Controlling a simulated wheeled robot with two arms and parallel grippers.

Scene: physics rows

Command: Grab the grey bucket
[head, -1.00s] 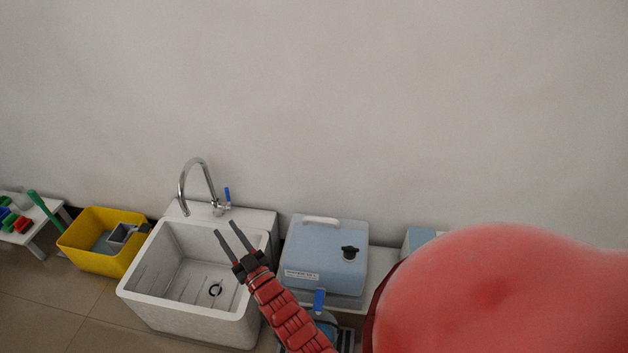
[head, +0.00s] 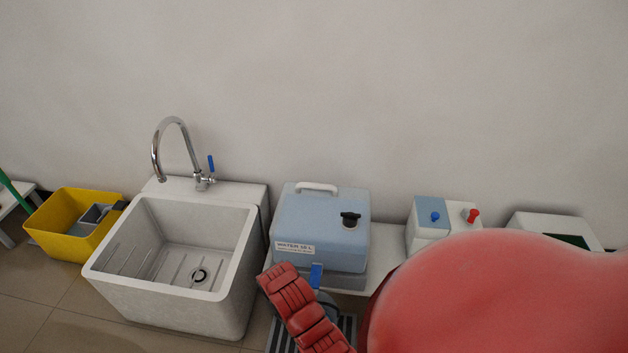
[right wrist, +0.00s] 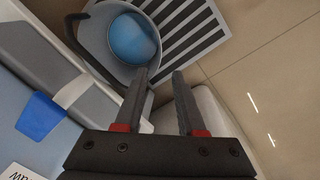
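The grey bucket (right wrist: 92,38) stands under the water tank's tap, with a round blue surface inside it. In the head view only part of the bucket (head: 328,308) shows beside my red arm. My right gripper (right wrist: 159,74) is open in the right wrist view, with its fingers at the near side of the bucket. The left finger overlaps the bucket and the right finger is just outside it. I cannot tell whether they touch it. My right gripper is hidden in the head view. My left gripper is in neither view.
The blue water tank (head: 310,225) with its blue tap handle (head: 316,275) is above the bucket. A striped grate (right wrist: 190,25) lies by the bucket. A white sink (head: 130,280) and yellow bin (head: 60,245) are to the left. Open tiled floor (right wrist: 265,70) shows on the right.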

